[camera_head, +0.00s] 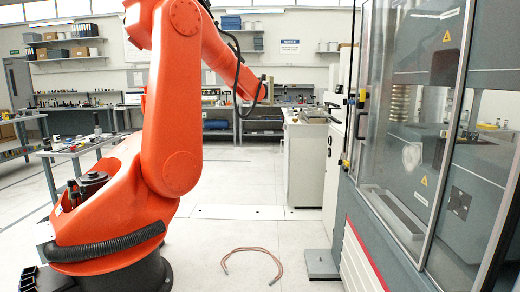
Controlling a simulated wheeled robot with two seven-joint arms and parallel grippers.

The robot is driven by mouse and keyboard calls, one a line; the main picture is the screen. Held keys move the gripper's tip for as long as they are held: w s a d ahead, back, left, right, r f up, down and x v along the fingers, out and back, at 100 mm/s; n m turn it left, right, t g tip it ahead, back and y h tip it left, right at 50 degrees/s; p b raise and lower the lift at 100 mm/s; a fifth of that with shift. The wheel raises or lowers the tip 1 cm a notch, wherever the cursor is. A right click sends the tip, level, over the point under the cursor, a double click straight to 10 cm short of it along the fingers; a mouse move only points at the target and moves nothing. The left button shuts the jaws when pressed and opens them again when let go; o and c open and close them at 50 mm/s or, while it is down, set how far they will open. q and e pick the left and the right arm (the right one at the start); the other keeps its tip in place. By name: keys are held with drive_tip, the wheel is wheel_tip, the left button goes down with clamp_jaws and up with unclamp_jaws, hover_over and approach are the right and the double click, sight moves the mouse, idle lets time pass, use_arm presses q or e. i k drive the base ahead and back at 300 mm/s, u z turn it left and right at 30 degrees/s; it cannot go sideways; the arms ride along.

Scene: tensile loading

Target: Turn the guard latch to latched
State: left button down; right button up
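The testing machine with its clear guard door (405,120) stands at the right. A small yellow-and-black fitting (361,98) sits on the door's left frame edge. Another small yellow fitting (346,163) is lower on that edge. I cannot tell which part is the guard latch or how it is turned. The door looks closed, but its seam is too small to judge. Neither of my grippers is in view.
A large orange industrial arm (175,110) stands at the left on a dark base. A bent copper-coloured hose (252,251) lies on the floor. A grey floor plate (321,264) lies by the machine's foot. Benches (262,125) line the back wall. The middle floor is mostly clear.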

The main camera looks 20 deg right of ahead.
sight(364, 95)
drive_tip(key=i, duration=2.1)
drive_tip(key=z, duration=0.75)
drive_tip(key=i, duration=1.45)
drive_tip(key=z, duration=1.2)
